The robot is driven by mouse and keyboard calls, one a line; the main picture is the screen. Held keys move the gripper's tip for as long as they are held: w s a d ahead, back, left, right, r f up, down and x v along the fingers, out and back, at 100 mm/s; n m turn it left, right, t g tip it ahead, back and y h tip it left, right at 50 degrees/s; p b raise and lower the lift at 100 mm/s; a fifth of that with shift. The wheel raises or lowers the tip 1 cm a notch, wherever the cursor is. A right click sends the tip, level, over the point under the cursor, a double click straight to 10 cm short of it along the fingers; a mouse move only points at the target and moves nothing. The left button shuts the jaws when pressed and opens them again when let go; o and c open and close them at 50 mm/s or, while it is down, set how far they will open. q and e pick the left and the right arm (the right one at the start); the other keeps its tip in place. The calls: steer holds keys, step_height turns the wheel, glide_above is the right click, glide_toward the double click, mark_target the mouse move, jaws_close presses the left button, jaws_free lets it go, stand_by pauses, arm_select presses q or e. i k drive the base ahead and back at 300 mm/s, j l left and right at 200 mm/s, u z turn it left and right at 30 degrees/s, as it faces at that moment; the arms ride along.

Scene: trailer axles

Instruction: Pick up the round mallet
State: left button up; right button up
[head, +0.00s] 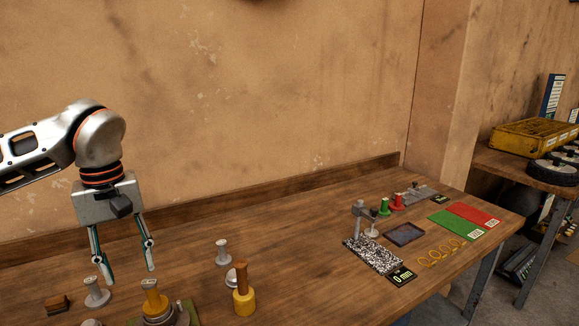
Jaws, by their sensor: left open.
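A mallet-like tool (243,300) stands upright on the wooden bench, with a round yellow head down and a brown handle up. It looks like the round mallet. My left gripper (129,276) is to its left, pointing down with its two fingers apart and nothing between them. The gripper is apart from the mallet. My right gripper is not in view.
A yellow-topped part sits on a dark round fixture (158,316) below the gripper. Grey flanged posts stand nearby, one at left (97,293) and one behind (222,253). A speckled block (372,256) and green mat (457,225) lie right. The bench middle is clear.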

mark_target(244, 298)
steer(key=k, duration=0.85)
